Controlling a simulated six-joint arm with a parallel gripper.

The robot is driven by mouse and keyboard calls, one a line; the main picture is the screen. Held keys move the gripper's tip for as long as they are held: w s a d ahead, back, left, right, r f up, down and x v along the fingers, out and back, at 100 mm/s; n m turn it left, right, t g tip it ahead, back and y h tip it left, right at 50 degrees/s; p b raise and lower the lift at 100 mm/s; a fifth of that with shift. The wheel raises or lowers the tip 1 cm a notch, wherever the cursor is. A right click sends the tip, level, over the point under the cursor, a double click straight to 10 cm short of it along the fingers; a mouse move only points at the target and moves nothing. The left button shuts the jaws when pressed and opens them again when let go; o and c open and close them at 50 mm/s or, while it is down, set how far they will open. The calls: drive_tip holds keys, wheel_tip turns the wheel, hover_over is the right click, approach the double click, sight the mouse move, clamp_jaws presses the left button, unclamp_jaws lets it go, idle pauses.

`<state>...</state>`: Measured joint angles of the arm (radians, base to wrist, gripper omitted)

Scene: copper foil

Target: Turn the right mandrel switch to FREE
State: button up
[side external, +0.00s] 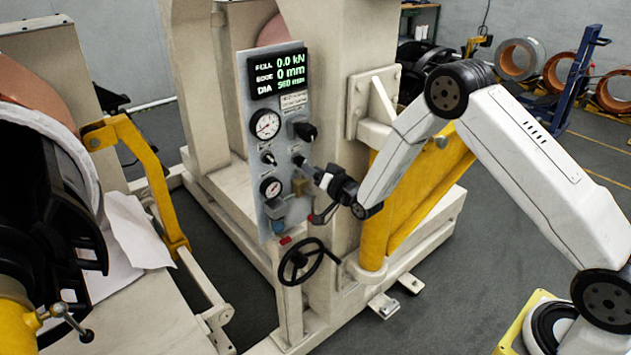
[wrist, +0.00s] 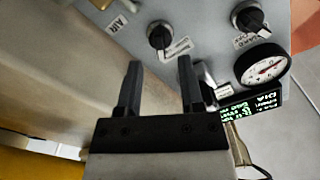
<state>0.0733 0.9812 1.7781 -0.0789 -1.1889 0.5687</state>
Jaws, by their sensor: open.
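The right mandrel switch appears to be the black knob (wrist: 160,37) on the grey control panel (wrist: 205,25). A pale label sits beside it, too blurred to read, and its setting cannot be told. In the side view this switch (side external: 298,160) is on the panel's right side, close to my fingertips. My gripper (wrist: 160,63) is open, its two dark fingers pointing at the panel with nothing visible between them. The knob appears just beyond the gap, apparently apart from the fingers. In the side view my gripper (side external: 312,172) reaches the panel from the right.
A similar knob (side external: 268,157) sits to the left. A larger black knob (side external: 303,130) is above, partly hidden by a finger in the wrist view. Gauges (side external: 265,124), a lit display (side external: 277,72) and a brass fitting (side external: 300,185) surround them. A handwheel (side external: 299,262) is below.

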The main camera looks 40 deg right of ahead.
drive_tip(key=shift+s, duration=1.9)
drive_tip(key=shift+r, duration=0.1)
drive_tip(key=s+a+r+n+g, duration=0.1)
drive_tip(key=s+n+g, duration=0.2)
drive_tip(key=s+g, duration=0.4)
drive_tip(key=s+a+r+n+g, duration=0.1)
drive_tip(key=s+g, duration=0.7)
drive_tip(key=s, duration=1.4)
drive_tip(key=shift+a+r+n, duration=0.35)
drive_tip(key=shift+a+n, duration=0.25)
drive_tip(key=shift+n, duration=0.5)
